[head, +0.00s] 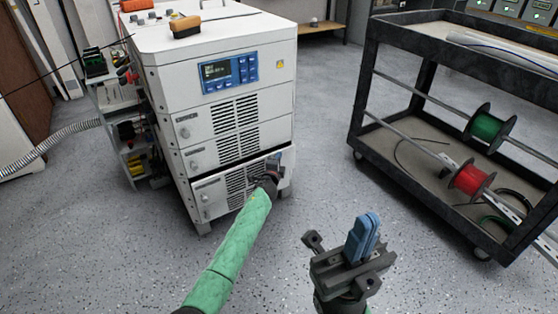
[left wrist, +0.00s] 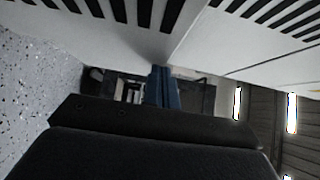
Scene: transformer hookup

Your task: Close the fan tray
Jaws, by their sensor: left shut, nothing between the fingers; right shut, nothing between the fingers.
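The white cabinet (head: 222,60) has several stacked vented front panels. The lowest one, which looks like the fan tray (head: 211,199), has a dark gap along its top edge and appears to stand slightly forward of the panels above. My left gripper (head: 273,166) is at the right part of this tray front, partly hidden by my green-sleeved arm. In the left wrist view its blue fingers (left wrist: 162,86) are shut and empty, close beside white vented panels; contact cannot be told. My right gripper (head: 364,238) is shut and empty, over open floor right of the cabinet.
A black cart (head: 362,112) with a green spool (head: 487,126) and a red spool (head: 470,180) stands at the right. A small shelf with parts (head: 122,130) and a grey hose (head: 62,136) are left of the cabinet. Speckled floor between cabinet and cart is clear.

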